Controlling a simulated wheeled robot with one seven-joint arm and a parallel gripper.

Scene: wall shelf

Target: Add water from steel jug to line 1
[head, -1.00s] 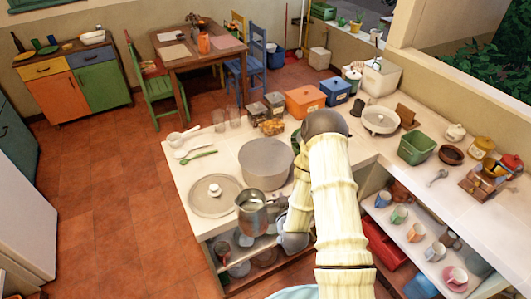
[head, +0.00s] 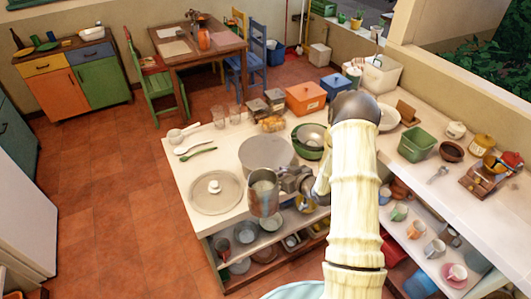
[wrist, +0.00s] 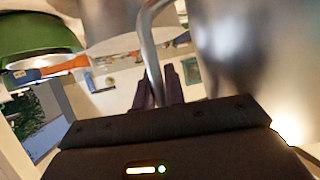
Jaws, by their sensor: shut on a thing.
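The steel jug (head: 264,196) is held in the air at the front edge of the counter, in front of the large grey pot (head: 267,150). It looks about upright; its contents cannot be made out. My gripper (head: 287,183) is shut on the jug's handle from the right. In the wrist view, the curved handle (wrist: 148,45) runs down between my gripper's dark fingers (wrist: 160,90), and the blurred jug body (wrist: 245,60) fills the right side. I cannot make out a marked line 1 on any vessel.
A pot lid (head: 215,192) lies left of the pot. An open shelf with pans (head: 245,232) is below the jug.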

